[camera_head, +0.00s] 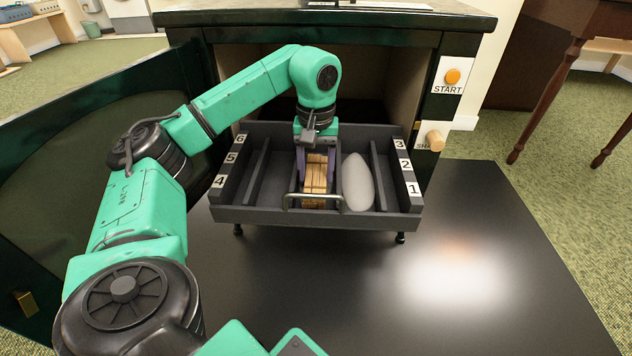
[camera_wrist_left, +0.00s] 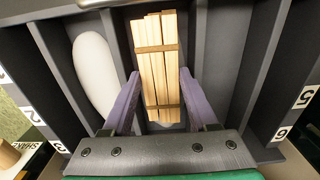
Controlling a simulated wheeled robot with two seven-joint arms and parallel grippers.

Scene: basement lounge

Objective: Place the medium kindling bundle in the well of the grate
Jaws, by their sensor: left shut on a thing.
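The kindling bundle (camera_head: 314,190) is a set of pale wooden sticks with darker bands. It lies lengthwise in the middle well of the dark grey grate (camera_head: 262,216); whether it rests on the floor there is hard to tell. My left gripper (camera_head: 316,170) reaches down into the grate with its purple fingers on either side of the bundle, shut on it. In the left wrist view the bundle (camera_wrist_left: 157,50) stands out between the fingers (camera_wrist_left: 159,82), beside a smooth white oval object (camera_wrist_left: 95,75). My right gripper is not in view.
The white oval object (camera_head: 358,183) lies right of the bundle in the grate. Dividers and numbered labels line both sides, with a metal handle (camera_head: 314,197) in front. A START button (camera_head: 453,77) and wooden knob (camera_head: 435,139) are at right. The black surface (camera_head: 480,230) is clear.

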